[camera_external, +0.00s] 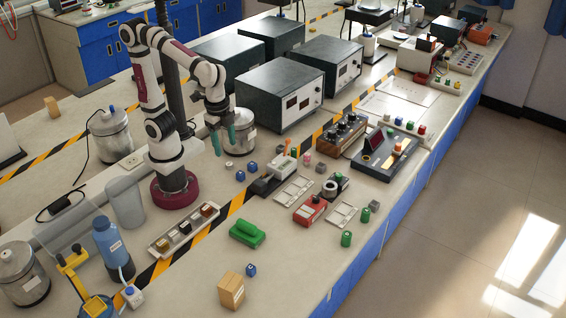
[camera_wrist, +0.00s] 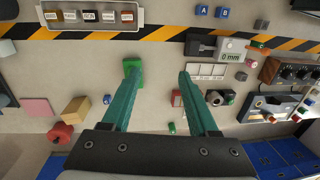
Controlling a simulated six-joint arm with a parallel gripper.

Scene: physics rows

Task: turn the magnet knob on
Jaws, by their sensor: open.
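No label for the magnet knob is readable, so I cannot tell which knob it is. A brown box with several dark knobs on top (camera_external: 342,133) stands right of the striped tape; it is also at the right in the wrist view (camera_wrist: 289,72). A grey control panel (camera_external: 386,152) with a dark round part and small controls stands beside it; it also shows in the wrist view (camera_wrist: 270,107). My gripper (camera_external: 223,140) is open and empty, above the bench and left of both devices. Its teal fingers are spread apart in the wrist view (camera_wrist: 159,77).
Large dark instruments (camera_external: 280,92) stand behind. Small blue cubes (camera_external: 246,171) lie near my gripper. The bench's front edge is beyond the devices.

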